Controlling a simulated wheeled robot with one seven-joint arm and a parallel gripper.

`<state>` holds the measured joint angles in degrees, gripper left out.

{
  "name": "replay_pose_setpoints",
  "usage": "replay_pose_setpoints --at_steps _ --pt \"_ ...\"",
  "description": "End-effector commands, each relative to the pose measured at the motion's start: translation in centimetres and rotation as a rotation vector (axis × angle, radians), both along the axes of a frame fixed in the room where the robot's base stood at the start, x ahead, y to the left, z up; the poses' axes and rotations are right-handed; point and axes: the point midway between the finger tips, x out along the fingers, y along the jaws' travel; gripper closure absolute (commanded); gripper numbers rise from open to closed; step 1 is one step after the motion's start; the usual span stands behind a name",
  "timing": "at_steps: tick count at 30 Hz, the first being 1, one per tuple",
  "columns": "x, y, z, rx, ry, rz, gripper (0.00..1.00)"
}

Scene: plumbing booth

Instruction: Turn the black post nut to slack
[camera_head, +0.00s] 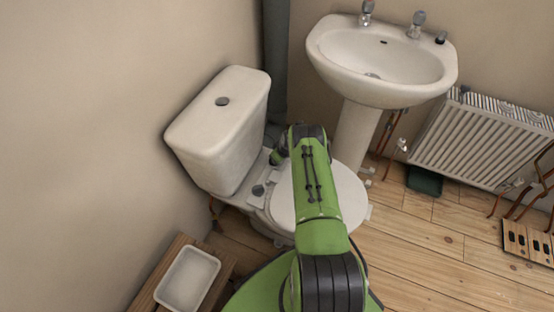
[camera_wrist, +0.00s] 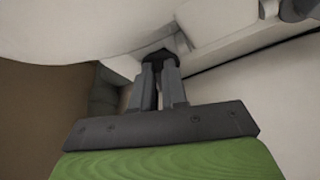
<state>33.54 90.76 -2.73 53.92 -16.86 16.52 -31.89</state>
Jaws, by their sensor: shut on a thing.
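The cistern (camera_head: 225,125) stands left of my arm, with a dark grey knob (camera_head: 258,190) on the near hinge. The basin (camera_head: 380,60) and its pedestal (camera_head: 356,135) stand behind. A radiator (camera_head: 480,140) is at right. A white tray (camera_head: 187,278) sits on a wooden stand.

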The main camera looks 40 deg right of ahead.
Motion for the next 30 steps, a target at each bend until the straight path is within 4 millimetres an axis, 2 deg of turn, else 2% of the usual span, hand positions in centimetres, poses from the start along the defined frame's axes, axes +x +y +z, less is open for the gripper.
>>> replay_pose_setpoints --at_steps 6,13,30 --pt "0.09 -0.51 -0.02 -0.001 0.000 0.185 1.00" --pt "0.19 -0.76 0.00 -0.002 0.001 0.323 1.00" --pt "0.30 -0.88 0.03 -0.001 0.005 0.433 1.00"
